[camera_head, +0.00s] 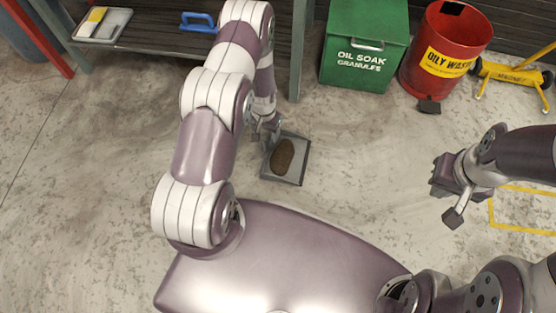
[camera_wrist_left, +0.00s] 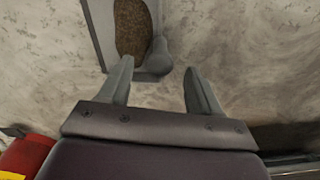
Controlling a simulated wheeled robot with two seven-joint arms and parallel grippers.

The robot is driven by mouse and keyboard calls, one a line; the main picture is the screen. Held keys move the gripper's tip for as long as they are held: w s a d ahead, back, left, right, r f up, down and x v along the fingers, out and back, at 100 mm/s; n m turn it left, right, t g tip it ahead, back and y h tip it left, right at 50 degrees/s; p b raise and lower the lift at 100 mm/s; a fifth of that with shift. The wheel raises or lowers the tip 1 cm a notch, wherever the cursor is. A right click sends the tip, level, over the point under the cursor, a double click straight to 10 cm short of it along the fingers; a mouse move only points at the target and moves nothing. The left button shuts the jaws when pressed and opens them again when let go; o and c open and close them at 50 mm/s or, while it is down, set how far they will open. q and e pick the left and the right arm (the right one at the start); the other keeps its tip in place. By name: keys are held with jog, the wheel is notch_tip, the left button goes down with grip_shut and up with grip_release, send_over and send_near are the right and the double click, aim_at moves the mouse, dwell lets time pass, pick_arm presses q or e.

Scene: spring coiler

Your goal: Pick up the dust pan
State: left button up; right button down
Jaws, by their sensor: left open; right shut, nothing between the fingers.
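The grey dust pan (camera_head: 300,165) lies on the concrete floor in the head view, with a brown heap of granules (camera_head: 283,155) in it. My left gripper (camera_head: 268,128) is at the pan's far edge, partly hidden by its own arm. In the left wrist view the dust pan (camera_wrist_left: 101,28) is at the top, and its grey handle (camera_wrist_left: 158,57) points down toward my left gripper (camera_wrist_left: 158,68). The left fingers are open, with the handle's end near the gap between their tips. I cannot tell whether they touch. My right gripper (camera_head: 449,197) is shut and empty, over clear floor at the right.
A shelf (camera_head: 150,48) holding a blue-handled tool (camera_head: 198,22) stands behind my left arm. A green granules bin (camera_head: 362,68) and a red oily waste can (camera_head: 425,75) stand at the back. A yellow stand (camera_head: 512,78) is at far right.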

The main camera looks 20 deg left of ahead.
aim_at(266, 143)
pick_arm(q)
notch_tip(266, 143, down, 3)
jog(key=shift+b, duration=0.55)
jog(key=f+b, duration=0.4)
jog(key=f, duration=0.1)
jog(key=shift+w+f+b, duration=0.2)
jog(key=shift+b, duration=0.2)
jog(key=shift+r, duration=0.25)
jog(key=shift+c, duration=0.4)
grip_shut()
pick_arm(e)
notch_tip(266, 143, down, 6)
jog(key=shift+f, duration=0.25)
